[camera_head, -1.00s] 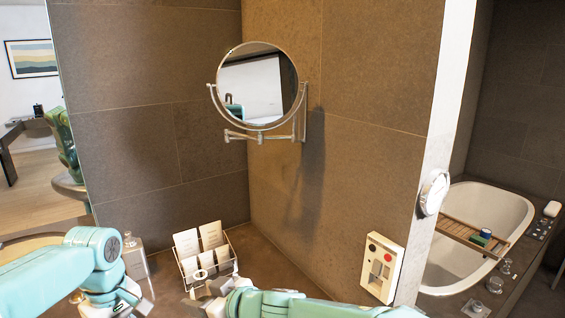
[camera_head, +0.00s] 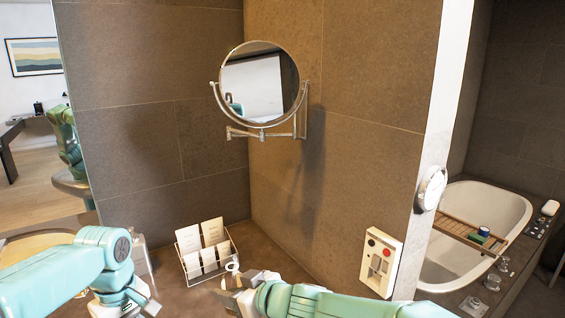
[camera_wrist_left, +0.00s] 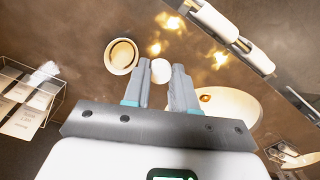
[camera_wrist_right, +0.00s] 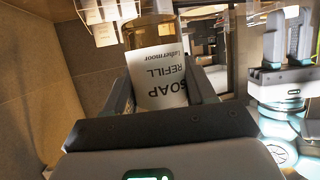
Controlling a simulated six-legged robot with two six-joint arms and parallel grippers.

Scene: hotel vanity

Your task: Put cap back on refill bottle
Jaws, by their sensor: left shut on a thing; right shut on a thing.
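In the right wrist view my right gripper (camera_wrist_right: 150,95) is shut on the refill bottle (camera_wrist_right: 158,72), which has a white label reading SOAP REFILL, upside down in that picture, and an amber end (camera_wrist_right: 148,30). In the head view my right gripper (camera_head: 232,287) is low in the middle, partly cut off by its own arm. My left gripper (camera_wrist_left: 160,80) is shut on a small white round cap (camera_wrist_left: 157,67) at its fingertips in the left wrist view. It stands apart from the bottle, at the right of the right wrist view (camera_wrist_right: 285,35). The bottle's mouth is not clear.
A wire rack with cards (camera_head: 203,250) stands on the counter at the back. A glass bottle (camera_head: 140,256) is partly hidden behind my left arm. A round cream-rimmed vessel (camera_wrist_left: 121,56) and a basin (camera_wrist_left: 232,104) show in the left wrist view. A wall mirror (camera_head: 260,85) hangs above.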

